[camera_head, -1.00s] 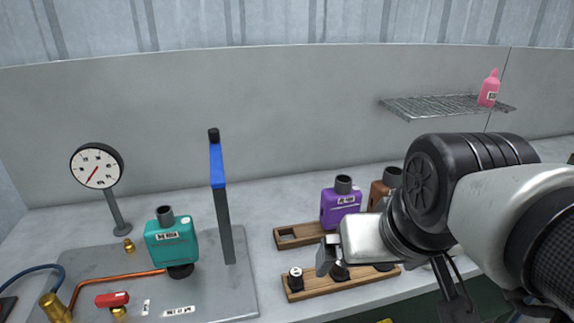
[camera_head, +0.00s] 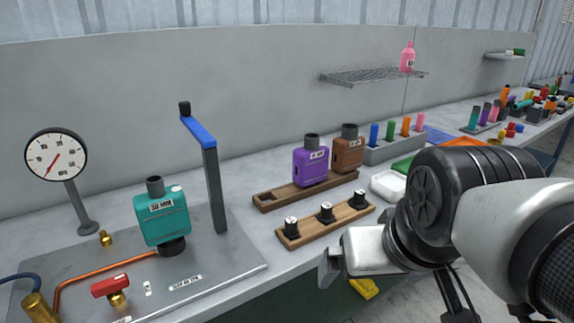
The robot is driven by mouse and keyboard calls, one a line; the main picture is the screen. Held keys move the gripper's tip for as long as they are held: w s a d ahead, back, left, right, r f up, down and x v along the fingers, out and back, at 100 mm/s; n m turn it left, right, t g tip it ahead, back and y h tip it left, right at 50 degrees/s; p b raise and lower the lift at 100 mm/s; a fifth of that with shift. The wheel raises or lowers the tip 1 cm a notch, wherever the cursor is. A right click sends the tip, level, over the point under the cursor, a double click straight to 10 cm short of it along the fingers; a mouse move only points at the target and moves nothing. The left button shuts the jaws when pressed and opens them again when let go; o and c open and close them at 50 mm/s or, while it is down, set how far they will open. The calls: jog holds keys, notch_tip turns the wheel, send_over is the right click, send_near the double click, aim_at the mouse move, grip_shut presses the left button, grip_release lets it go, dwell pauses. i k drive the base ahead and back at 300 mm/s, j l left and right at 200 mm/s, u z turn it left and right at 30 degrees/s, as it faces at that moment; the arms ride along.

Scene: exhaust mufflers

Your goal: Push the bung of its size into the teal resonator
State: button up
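The teal resonator (camera_head: 162,221) stands upright on a black base on the grey plate at the left, with a dark open pipe (camera_head: 155,186) on top and a white label on its front. Several black bungs with pale labelled tops stand in a row in a wooden rack: a left one (camera_head: 291,228), a middle one (camera_head: 326,213) and a right one (camera_head: 359,199). Their sizes are too small to read. My gripper (camera_head: 328,270) is in front of the rack, near the bench's front edge, apart from the bungs. Its fingers are mostly hidden from this side.
A blue-topped lever post (camera_head: 212,185) stands right of the teal resonator. A pressure gauge (camera_head: 56,156) and red valve handle (camera_head: 110,286) are at the left. Purple (camera_head: 311,166) and brown (camera_head: 347,154) resonators stand in a wooden holder behind the bung rack. A white tray (camera_head: 388,187) lies right.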

aim_at(163, 213)
jog(key=i+l, duration=0.1)
jog(key=l, duration=0.15)
jog(key=i+l, duration=0.1)
jog(key=l, duration=0.15)
jog(key=u, duration=1.4)
jog(key=z, duration=0.65)
jog(key=i+l+u, duration=0.25)
jog(key=l, duration=0.1)
